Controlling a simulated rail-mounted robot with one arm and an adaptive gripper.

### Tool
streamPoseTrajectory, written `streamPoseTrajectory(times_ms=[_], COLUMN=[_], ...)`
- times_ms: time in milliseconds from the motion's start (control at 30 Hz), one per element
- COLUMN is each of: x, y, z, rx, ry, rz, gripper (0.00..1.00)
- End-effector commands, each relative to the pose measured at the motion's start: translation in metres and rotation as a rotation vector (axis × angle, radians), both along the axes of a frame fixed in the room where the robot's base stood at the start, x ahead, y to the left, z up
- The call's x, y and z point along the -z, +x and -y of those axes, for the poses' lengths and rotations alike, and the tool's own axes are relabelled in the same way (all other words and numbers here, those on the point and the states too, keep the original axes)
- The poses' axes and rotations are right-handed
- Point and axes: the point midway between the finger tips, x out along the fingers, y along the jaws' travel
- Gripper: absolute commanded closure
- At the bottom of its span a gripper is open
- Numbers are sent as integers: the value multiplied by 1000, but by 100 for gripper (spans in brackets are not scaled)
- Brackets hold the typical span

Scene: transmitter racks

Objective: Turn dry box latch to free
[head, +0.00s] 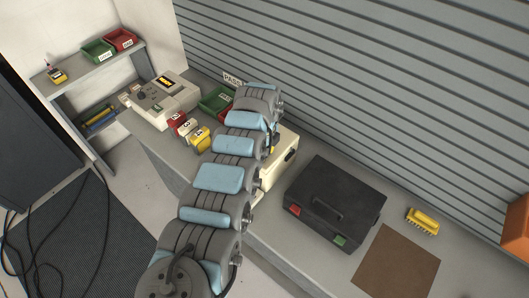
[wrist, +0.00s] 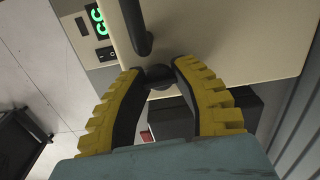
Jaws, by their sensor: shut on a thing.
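The dry box is a cream box (head: 283,170) on the bench, partly hidden behind my arm in the head view. Its cream face (wrist: 230,40) fills the top of the wrist view, with a green digital display (wrist: 96,20) at its left. A black latch (wrist: 137,28) stands out from this face as a bar, with a round dark knob (wrist: 159,76) near its lower end. My gripper (wrist: 160,74) has yellow ribbed fingers with dark inner pads, and their tips are shut on the knob. In the head view my gripper is mostly hidden by the arm.
A black case (head: 335,201) with red and green patches lies right of the dry box. A brown mat (head: 396,264) and yellow brush (head: 422,221) are further right. Red, white and yellow blocks (head: 188,131) and a cream instrument (head: 160,100) stand left. A slatted wall (head: 400,90) runs behind.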

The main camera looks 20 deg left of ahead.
Motion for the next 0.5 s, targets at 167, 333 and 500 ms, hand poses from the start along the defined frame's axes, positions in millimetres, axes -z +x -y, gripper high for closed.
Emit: streamPoseTrajectory(times_ms=[167,333,500], x=[-2,-2,-2], y=[-1,0,0], z=[0,0,1], rx=[-110,-261,-419], ry=[-1,-1,0], rz=[-2,-1,0], gripper=[100,100,100])
